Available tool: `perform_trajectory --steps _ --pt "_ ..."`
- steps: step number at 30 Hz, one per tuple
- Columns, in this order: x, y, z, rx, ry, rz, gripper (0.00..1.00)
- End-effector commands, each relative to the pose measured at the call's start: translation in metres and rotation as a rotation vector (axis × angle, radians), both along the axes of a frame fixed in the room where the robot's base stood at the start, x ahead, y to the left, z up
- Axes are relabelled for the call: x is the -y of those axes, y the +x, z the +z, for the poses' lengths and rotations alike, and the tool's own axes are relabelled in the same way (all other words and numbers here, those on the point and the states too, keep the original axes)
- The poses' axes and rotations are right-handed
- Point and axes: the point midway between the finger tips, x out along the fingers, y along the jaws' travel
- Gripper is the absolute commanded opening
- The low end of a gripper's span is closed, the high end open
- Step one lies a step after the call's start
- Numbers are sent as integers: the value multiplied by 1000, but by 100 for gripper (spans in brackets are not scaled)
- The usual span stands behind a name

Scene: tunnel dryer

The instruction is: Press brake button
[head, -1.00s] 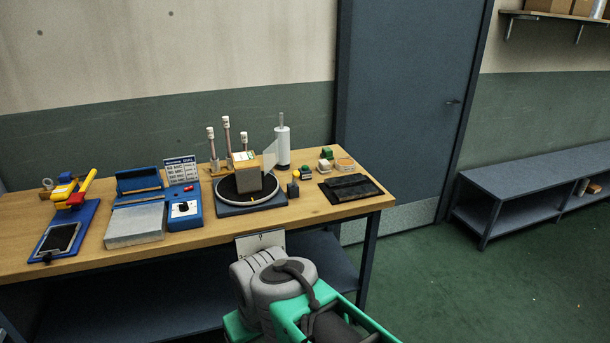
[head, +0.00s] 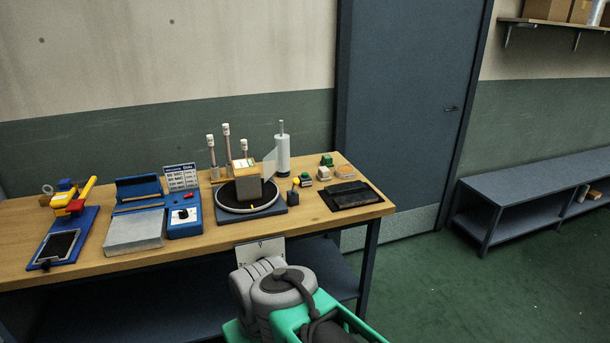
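A turntable with a black disc and pale ring (head: 229,205) sits on a blue base (head: 280,209) on the wooden table. A grey-brown block (head: 247,187) with an orange-white top and a clear upright plate (head: 270,163) stand on the disc. A small dark block (head: 293,196) stands just right of the base. Beside it are a small yellow-topped piece (head: 296,182) and a small green-topped piece (head: 306,180). I cannot tell which part is the brake button. My grey and green arm shows at the bottom centre, in front of the table. My gripper's fingers do not show.
On the table (head: 100,266) stand a blue dial box (head: 184,216), a blue-and-grey box (head: 135,231), a yellow-red device (head: 70,205), a white cylinder (head: 282,152) and a black mat (head: 370,202). A blue door (head: 400,100) and a low bench (head: 510,192) lie right. Floor there is mostly clear.

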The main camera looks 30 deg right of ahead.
Motion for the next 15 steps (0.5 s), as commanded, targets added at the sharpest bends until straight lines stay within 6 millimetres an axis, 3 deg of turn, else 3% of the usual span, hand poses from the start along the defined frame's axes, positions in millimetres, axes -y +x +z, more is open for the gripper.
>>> perform_trajectory --steps 15 --pt "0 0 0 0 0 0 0"
